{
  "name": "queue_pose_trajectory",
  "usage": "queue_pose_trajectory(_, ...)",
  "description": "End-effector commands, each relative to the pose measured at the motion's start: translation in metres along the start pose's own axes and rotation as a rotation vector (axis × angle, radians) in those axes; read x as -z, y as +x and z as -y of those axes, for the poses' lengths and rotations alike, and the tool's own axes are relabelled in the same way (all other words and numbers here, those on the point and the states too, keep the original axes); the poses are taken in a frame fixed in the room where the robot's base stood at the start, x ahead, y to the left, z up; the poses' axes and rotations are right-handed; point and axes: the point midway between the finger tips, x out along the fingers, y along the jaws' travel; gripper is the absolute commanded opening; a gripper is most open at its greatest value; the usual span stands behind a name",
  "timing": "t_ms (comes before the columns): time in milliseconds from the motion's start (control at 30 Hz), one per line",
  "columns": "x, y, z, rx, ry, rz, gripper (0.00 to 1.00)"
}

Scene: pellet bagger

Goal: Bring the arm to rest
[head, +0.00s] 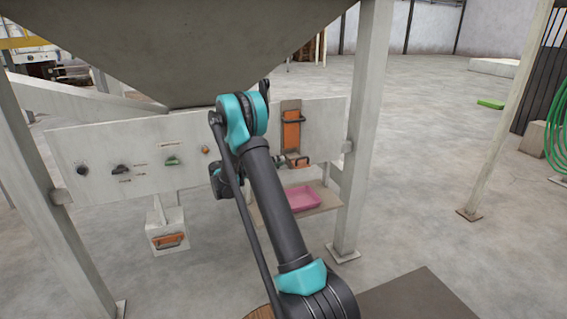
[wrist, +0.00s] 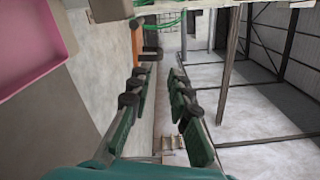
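My arm (head: 272,190) reaches forward and up in the head view, with its elbow below the grey hopper. Its far part bends down behind the upper link towards the panel, so my gripper is mostly hidden there. In the wrist view my gripper (wrist: 161,76) shows two green-padded fingers apart, with nothing between them. The pink tray (wrist: 42,30) lies to the left of the fingers, apart from them. The head view shows this tray (head: 302,197) on a shelf below the orange slide gate (head: 291,130).
The grey hopper (head: 200,45) hangs over the control panel (head: 100,150) with knobs. Steel posts (head: 362,130) flank it. A small box with an orange handle (head: 168,240) hangs lower left. Open concrete floor (head: 430,200) lies to the right, with a green hose coil (head: 557,130) beyond.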

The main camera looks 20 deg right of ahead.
Motion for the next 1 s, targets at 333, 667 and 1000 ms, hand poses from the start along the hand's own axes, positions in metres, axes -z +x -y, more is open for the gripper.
queue_pose_trajectory(333, 0.0, 0.0, 0.0, 0.0, 0.0, 0.0, 0.19)
queue_pose_trajectory(667, 0.018, 0.009, 0.013, -0.122, 0.203, -0.026, 0.19)
queue_pose_trajectory(1000, 0.097, 0.008, 0.035, -0.455, 0.857, -0.278, 0.19)
